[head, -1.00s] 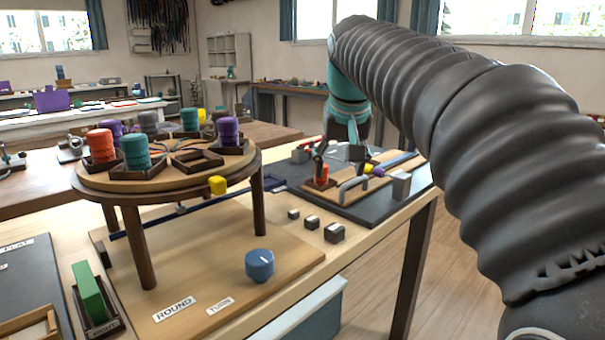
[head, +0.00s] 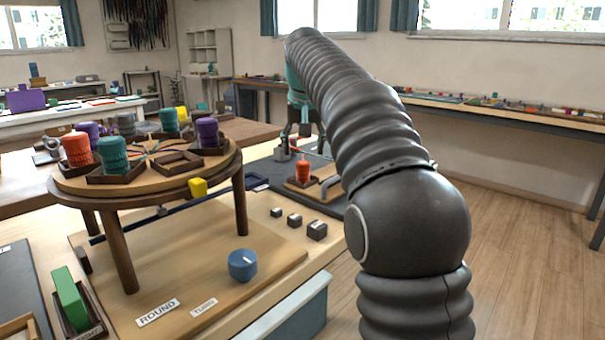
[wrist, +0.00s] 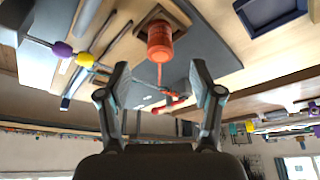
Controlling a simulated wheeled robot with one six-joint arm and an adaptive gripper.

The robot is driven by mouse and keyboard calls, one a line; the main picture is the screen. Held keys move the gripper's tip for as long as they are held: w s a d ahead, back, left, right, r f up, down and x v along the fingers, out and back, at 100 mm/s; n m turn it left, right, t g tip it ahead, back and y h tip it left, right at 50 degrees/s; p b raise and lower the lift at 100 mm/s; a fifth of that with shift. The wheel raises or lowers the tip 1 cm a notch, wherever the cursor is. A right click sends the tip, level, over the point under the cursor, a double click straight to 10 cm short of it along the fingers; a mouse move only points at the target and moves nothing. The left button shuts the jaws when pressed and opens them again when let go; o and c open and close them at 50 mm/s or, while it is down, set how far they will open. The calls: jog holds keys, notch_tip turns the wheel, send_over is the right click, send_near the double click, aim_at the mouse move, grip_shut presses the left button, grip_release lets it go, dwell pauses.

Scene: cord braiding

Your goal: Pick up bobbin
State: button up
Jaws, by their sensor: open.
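An orange bobbin (head: 302,172) stands upright in a small square dark holder on the board at the right of the bench. It also shows in the wrist view (wrist: 159,42) at the top centre, with an orange strand running from it. My gripper (wrist: 159,72) is open and empty, its two fingers spread on either side of that strand. The bobbin lies beyond the fingertips, roughly centred between them, and is not touched. In the head view my gripper (head: 303,138) is just behind and above the bobbin, small and partly hidden by my arm.
A round braiding table (head: 75,184) on legs stands at the left, carrying several coloured bobbins in square holders and one empty holder (head: 178,163). A metal handle (head: 331,187) sits close right of the orange bobbin. A blue knob (head: 242,265) and several small blocks (head: 317,230) are nearer.

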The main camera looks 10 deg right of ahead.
aim_at(303, 163)
jog(key=shift+b+x, duration=0.5)
jog(key=shift+x, duration=3.35)
jog(key=shift+w, duration=0.1)
jog(key=shift+c, duration=0.2)
grip_shut()
